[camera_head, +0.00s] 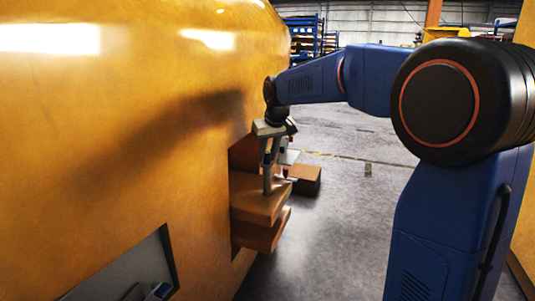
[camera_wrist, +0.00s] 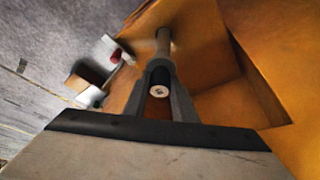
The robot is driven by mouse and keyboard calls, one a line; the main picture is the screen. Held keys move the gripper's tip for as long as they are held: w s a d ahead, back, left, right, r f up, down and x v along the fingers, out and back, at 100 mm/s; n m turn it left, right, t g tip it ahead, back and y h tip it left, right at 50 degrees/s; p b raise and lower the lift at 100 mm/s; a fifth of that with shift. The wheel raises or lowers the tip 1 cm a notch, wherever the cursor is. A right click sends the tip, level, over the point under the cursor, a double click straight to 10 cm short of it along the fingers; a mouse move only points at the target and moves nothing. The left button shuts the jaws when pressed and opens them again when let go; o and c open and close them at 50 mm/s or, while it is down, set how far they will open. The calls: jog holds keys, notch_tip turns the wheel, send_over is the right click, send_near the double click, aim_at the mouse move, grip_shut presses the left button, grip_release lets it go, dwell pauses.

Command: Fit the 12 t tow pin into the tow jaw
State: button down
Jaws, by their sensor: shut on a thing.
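The tow jaw (camera_head: 256,207) is a pair of orange plates, one above the other with a gap, jutting from the big yellow casting (camera_head: 120,120). My gripper (camera_head: 268,150) is above the upper plate, shut on the grey tow pin (camera_head: 267,182), which hangs about upright. The pin's lower end meets or nearly meets the upper plate; I cannot tell whether it is in a hole. In the wrist view, the pin's dark end with a pale face (camera_wrist: 159,90) sits between the fingers, and its grey shank reaches down towards the orange jaw (camera_wrist: 196,50).
A brown box (camera_head: 305,179) and a pale panel-like object (camera_head: 288,157) are beyond the jaw. A recess (camera_head: 135,270) opens in the casting at lower left. Shelving (camera_head: 305,38) is at the back.

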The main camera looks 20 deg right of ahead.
aim_at(269, 179)
jog(key=shift+f, duration=5.7)
jog(key=c, duration=1.4)
grip_release()
jog(key=shift+f, duration=0.1)
jog(key=v, duration=1.7)
jog(key=shift+a+r, duration=0.1)
jog(key=shift+r, duration=0.2)
